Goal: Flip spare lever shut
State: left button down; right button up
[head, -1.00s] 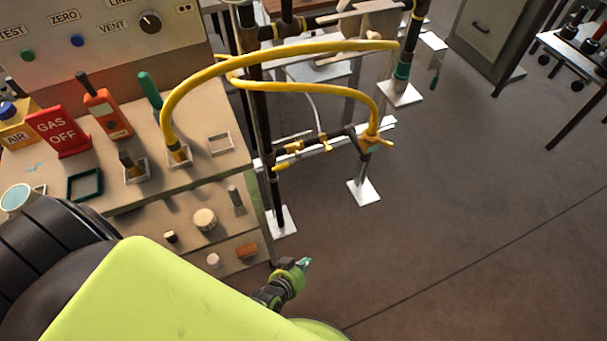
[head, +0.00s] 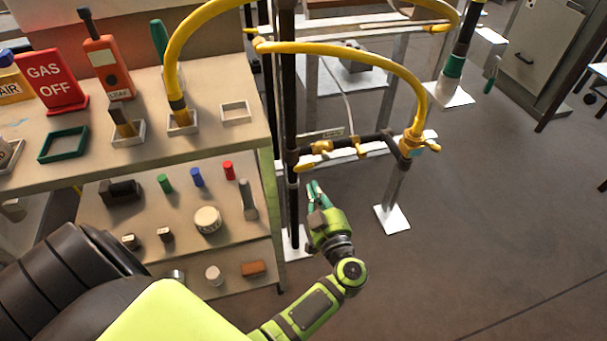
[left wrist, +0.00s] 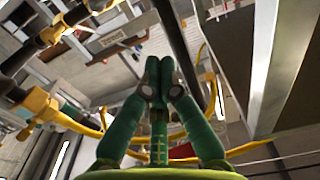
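Yellow valve levers sit on a low dark pipe rig in the head view: a left lever (head: 304,167) beside a brass valve (head: 322,147), a small middle one (head: 360,148), and one at the right end (head: 430,147). I cannot read which is the spare lever. Yellow fittings (left wrist: 40,106) show at the left there. My right gripper is out of view.
A yellow hose (head: 340,48) arches over the rig. A dark upright pipe (head: 290,100) stands close to my left gripper. A shelf bench (head: 225,215) with small parts is at the left. Open floor (head: 480,210) lies to the right.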

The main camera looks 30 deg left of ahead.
pick_arm(q)
jog(key=b, duration=0.2)
send_over(303, 169)
jog(key=s+a+v, duration=0.1)
jog(key=v, duration=0.3)
jog(key=shift+w+a+f+b, duration=0.1)
jog(key=shift+w+f+b, duration=0.1)
jog(key=shift+w+f, duration=0.25)
jog(key=shift+w+a+f+b, duration=0.2)
jog(key=shift+w+f, duration=0.1)
jog(key=shift+f, duration=0.25)
jog(key=shift+w+a+f+b, duration=0.15)
jog(key=shift+f+b, duration=0.25)
jog(key=shift+f, duration=0.4)
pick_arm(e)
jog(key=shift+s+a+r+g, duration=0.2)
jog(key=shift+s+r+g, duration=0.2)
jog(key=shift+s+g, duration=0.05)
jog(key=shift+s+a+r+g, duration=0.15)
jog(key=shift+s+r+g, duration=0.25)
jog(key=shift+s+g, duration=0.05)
pick_arm(q)
jog(key=shift+f, duration=0.2)
jog(key=shift+f+n, duration=0.1)
jog(key=shift+n, duration=0.4)
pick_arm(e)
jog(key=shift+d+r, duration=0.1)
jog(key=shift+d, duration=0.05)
